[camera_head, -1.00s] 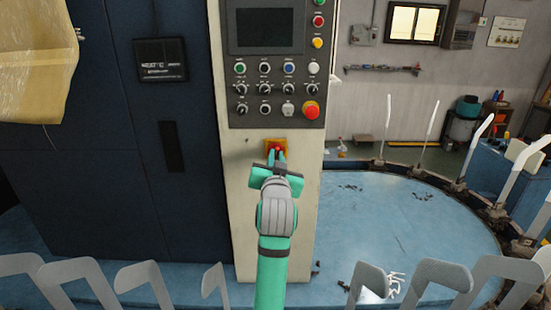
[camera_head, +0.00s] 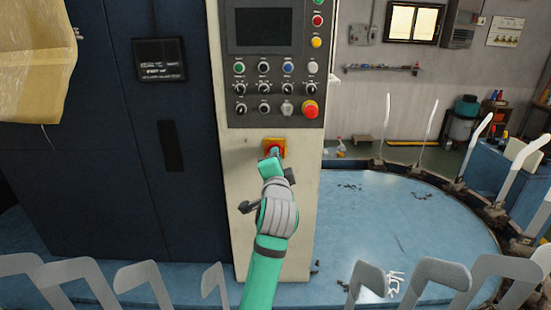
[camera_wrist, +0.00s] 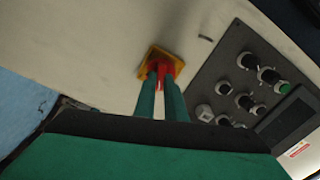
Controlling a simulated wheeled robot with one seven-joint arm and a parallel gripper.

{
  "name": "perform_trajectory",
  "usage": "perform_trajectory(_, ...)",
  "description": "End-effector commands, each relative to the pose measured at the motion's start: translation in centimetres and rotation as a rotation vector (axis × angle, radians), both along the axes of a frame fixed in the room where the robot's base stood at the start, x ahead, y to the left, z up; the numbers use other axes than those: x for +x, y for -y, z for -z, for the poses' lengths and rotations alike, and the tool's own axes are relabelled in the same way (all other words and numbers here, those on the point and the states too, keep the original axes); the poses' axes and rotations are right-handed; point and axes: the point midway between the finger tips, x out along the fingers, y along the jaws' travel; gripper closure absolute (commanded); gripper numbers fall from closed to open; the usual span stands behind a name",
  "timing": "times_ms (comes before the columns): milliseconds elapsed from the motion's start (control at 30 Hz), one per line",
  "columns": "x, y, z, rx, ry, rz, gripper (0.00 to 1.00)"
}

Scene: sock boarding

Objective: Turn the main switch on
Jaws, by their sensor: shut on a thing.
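The main switch (camera_head: 274,147) is a red knob on a yellow square plate, set on the cream control column (camera_head: 270,210) below the button panel. It also shows in the wrist view, where the yellow plate (camera_wrist: 152,57) appears tilted and the red knob (camera_wrist: 163,73) sits between my fingertips. My gripper (camera_head: 272,155) is teal and reaches up to the switch from below. In the wrist view my gripper (camera_wrist: 160,82) has its two fingers shut on the red knob. In the head view the gripper hides part of the knob.
Just above the switch is the dark button panel (camera_head: 272,72) with its screen, several knobs and a red emergency button (camera_head: 310,110). A dark cabinet (camera_head: 110,190) stands at left. A blue round table (camera_head: 400,215) ringed with upright white forms (camera_head: 385,125) lies at right.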

Motion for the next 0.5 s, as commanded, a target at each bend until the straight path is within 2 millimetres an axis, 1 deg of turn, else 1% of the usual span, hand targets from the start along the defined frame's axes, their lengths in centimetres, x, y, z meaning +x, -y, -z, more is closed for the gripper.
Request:
perform_trajectory(200,-0.02,0.08,0.0,0.171,0.002,0.002,1.0)
perform_trajectory(500,-0.02,0.11,0.12,0.318,0.0,0.002,1.0)
